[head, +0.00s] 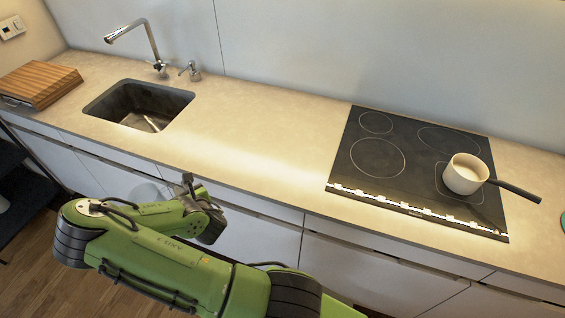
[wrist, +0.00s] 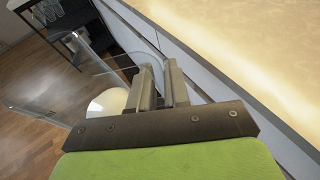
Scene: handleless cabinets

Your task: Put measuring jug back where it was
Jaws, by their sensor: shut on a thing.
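The measuring jug (wrist: 112,68) appears as a clear, see-through vessel at the fingers in the wrist view. Its outline stretches left over the floor. My gripper (wrist: 160,75) is shut on it, seemingly at its rim or wall; the exact grip is hard to see. In the head view my gripper (head: 188,182) is in front of the cabinet fronts, near the counter's front edge, below and right of the sink. There the jug (head: 150,191) shows only as a faint pale outline beside it, partly hidden by my arm.
The counter (head: 250,130) is bare between the sink (head: 140,104) and the black hob (head: 385,160). A white saucepan (head: 464,175) stands on the hob, handle pointing right. Wooden boards (head: 40,82) lie at the left end. A dark shelf (head: 28,195) stands at left.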

